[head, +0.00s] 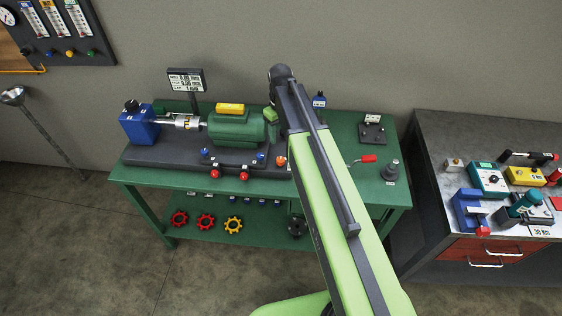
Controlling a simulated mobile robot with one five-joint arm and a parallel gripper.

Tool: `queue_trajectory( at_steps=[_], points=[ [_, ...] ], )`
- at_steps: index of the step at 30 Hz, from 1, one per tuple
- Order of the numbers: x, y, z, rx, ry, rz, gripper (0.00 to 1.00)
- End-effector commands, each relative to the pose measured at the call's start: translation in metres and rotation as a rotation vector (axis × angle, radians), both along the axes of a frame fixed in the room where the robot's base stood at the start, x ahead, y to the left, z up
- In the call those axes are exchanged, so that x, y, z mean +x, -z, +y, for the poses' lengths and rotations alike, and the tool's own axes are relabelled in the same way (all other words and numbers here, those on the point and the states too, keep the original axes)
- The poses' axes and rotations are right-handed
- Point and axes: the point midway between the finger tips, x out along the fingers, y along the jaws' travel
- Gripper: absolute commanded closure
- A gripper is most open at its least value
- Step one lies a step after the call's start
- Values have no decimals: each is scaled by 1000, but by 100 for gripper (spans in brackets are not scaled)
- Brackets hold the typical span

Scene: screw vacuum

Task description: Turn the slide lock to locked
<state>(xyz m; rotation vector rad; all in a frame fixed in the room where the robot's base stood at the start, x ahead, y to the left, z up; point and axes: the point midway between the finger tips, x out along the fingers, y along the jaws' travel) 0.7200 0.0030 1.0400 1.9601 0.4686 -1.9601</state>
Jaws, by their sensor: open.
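I cannot pick out the slide lock for certain. A dark plate with a small white-labelled block (372,131) sits at the back right of the green bench (335,200), too small to read as locked or unlocked. A red-handled part (367,158) sticks out just right of my arm, its other end unclear. My light green arm rises from the bottom and crosses the right half of the bench. My gripper cannot be made out, and the arm hides part of the bench.
A blue block (139,123) and a shaft stand left of the motor. A display (186,80) stands behind. A dark grey knob-like part (390,170) is at the bench's right. Coloured handwheels (206,222) lie on the lower shelf. A cluttered tool cabinet (432,172) stands right.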

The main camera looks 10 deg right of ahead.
Motion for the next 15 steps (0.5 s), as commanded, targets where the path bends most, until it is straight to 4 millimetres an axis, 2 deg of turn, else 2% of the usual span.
queue_trajectory(
  at_steps=[1, 15],
  points=[
    [0, 21, 0, 0, 0, 0, 47],
    [0, 118, 1, 0, 0, 0, 47]
  ],
)
